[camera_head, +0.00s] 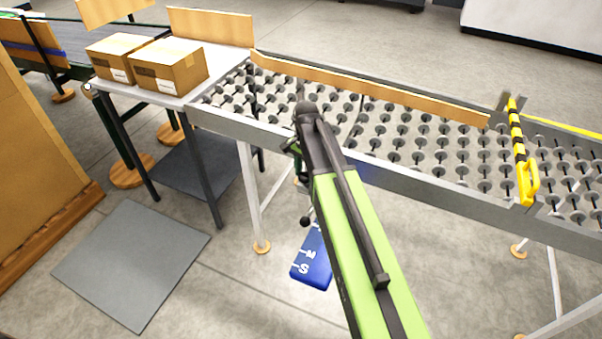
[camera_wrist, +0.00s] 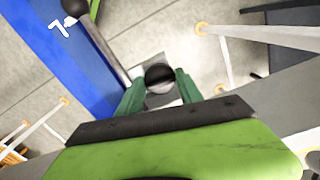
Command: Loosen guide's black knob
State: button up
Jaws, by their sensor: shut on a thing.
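The black knob (camera_wrist: 159,75) is round and sits between the two dark green fingers of my gripper (camera_wrist: 160,88) in the wrist view. The fingers are shut on its sides. A light plate shows behind the knob. In the head view my gripper (camera_head: 291,146) is mostly hidden behind my arm, at the near edge of the roller conveyor. The knob cannot be made out there. The guide may be the long wooden rail (camera_head: 380,91) along the conveyor's far side; its link to the knob is hidden.
A lever with a black ball end (camera_wrist: 75,8) stands close left of my gripper, beside a blue panel (camera_wrist: 60,60). The roller conveyor (camera_head: 430,150) carries a yellow-black bar (camera_head: 517,150). Two cartons (camera_head: 168,66) lie on the left table. A grey mat (camera_head: 130,262) covers floor.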

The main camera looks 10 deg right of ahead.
aim_at(305, 173)
jog(key=shift+w+d+n, duration=0.1)
jog(key=shift+w+n, duration=0.05)
jog(key=shift+n, duration=0.15)
jog(key=o, duration=1.4)
notch_tip(305, 173, up, 18)
jog(key=p, duration=1.7)
jog(key=shift+f, duration=0.25)
jog(key=shift+c, duration=0.3)
